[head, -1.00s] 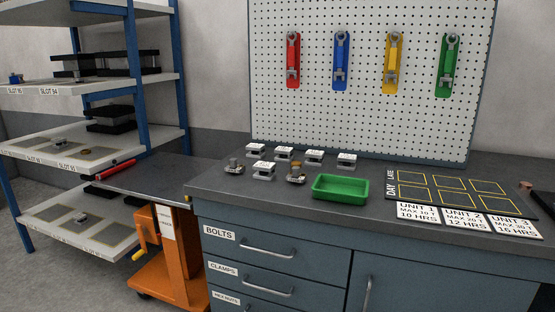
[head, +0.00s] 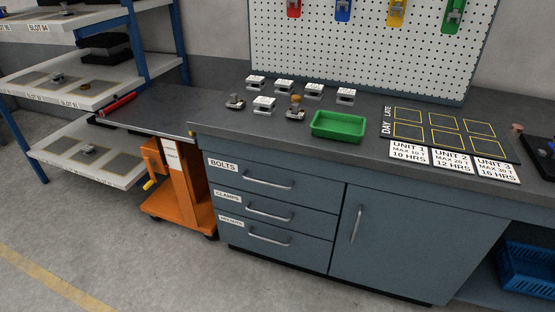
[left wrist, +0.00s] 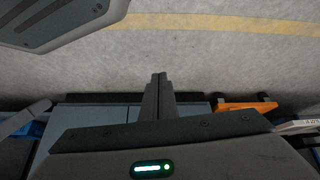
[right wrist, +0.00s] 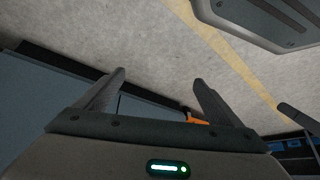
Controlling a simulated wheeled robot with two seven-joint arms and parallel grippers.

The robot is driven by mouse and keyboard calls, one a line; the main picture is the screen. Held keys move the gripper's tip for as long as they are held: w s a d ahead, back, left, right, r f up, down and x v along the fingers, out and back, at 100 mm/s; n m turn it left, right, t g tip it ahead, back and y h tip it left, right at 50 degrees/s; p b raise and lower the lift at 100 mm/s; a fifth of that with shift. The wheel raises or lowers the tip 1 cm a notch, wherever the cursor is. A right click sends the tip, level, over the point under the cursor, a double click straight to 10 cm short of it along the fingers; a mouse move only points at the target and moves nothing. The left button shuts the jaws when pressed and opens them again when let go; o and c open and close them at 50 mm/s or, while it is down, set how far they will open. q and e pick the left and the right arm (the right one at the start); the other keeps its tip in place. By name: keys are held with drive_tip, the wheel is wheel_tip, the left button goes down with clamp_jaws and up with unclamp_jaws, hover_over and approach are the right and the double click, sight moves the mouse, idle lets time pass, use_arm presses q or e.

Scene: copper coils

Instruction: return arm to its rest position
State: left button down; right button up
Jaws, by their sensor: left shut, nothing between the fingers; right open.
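My left gripper (left wrist: 158,84) shows in the left wrist view with its two fingers together and nothing between them, above the grey floor. My right gripper (right wrist: 158,82) shows in the right wrist view with its fingers wide apart and empty, also over the floor near the blue cabinet (right wrist: 40,100). Neither gripper nor arm shows in the head view. Both grippers are clear of the workbench top (head: 220,125) and its parts.
On the bench are several small white-labelled blocks (head: 264,104), two metal parts, a green tray (head: 338,125) and a dark board (head: 445,135) with yellow outlines. An orange lift cart (head: 185,185) and shelf rack (head: 60,95) stand left. A blue crate (head: 528,268) sits low right. The front floor is clear.

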use_arm(q)
drive_tip(key=s+a+f+g+p, duration=0.1)
drive_tip(key=s+a+f+p, duration=0.1)
drive_tip(key=s+f+p, duration=0.2)
drive_tip(key=shift+a+f+y+p, duration=0.4)
drive_tip(key=shift+f+p, duration=0.25)
drive_tip(key=shift+f, duration=0.2)
use_arm(e)
drive_tip(key=s+d+f+g, duration=0.1)
drive_tip(key=s+d+f, duration=0.1)
drive_tip(key=s+f, duration=0.2)
drive_tip(key=shift+d+f+h, duration=0.25)
drive_tip(key=shift+f+h, duration=0.15)
drive_tip(key=shift+f, duration=0.45)
use_arm(q)
drive_tip(key=shift+d, duration=0.1)
